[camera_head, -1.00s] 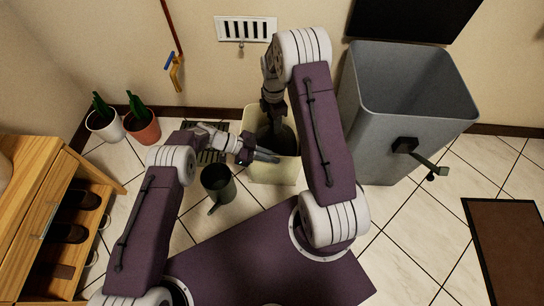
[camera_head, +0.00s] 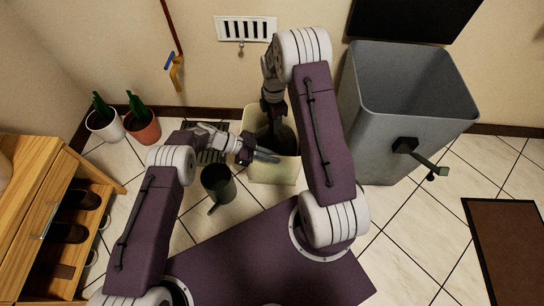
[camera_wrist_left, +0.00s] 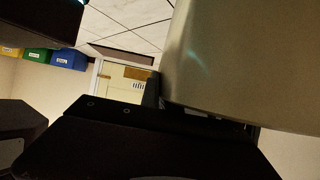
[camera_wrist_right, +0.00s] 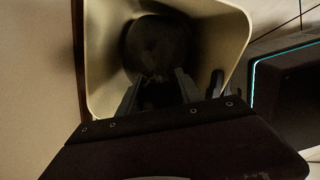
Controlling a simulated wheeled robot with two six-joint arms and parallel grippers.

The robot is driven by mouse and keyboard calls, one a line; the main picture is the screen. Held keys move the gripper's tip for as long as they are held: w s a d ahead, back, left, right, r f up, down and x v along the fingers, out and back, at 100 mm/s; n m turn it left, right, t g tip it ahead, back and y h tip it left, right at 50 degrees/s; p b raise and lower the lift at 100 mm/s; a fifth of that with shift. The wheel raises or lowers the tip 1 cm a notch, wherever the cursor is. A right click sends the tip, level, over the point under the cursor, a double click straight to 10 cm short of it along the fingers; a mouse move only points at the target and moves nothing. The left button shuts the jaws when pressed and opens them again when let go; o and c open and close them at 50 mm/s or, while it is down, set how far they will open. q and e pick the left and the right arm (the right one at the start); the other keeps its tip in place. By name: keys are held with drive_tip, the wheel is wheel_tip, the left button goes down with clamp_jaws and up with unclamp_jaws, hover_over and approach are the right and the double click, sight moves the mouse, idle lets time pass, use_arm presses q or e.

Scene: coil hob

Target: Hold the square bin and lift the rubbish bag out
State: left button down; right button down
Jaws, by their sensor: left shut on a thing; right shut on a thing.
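The square bin (camera_head: 271,174) is cream and open-topped, standing on the tiles near the back wall. The dark rubbish bag (camera_head: 288,138) is down inside it, partly hidden by my right arm; it also shows in the right wrist view (camera_wrist_right: 158,42). My left gripper (camera_head: 264,156) is shut on the bin at its left side; the bin's pale wall (camera_wrist_left: 245,65) fills much of the left wrist view. My right gripper (camera_head: 272,113) reaches down into the bin from above, shut on the top of the bag. Its fingers (camera_wrist_right: 158,88) partly hide the gripped part.
A large grey bin (camera_head: 410,130) with a side lever stands close on the right. A dark watering can (camera_head: 217,183) is just left of the square bin. Two potted plants (camera_head: 142,127) and a wooden shoe rack (camera_head: 30,170) stand at left. A brown mat (camera_head: 500,240) lies at right.

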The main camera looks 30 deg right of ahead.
wheel_tip(320, 180, up, 30)
idle(2.2)
use_arm(q)
drive_tip(key=c, duration=1.5)
unclamp_jaws()
drive_tip(key=v, duration=1.2)
drive_tip(key=shift+f, duration=0.1)
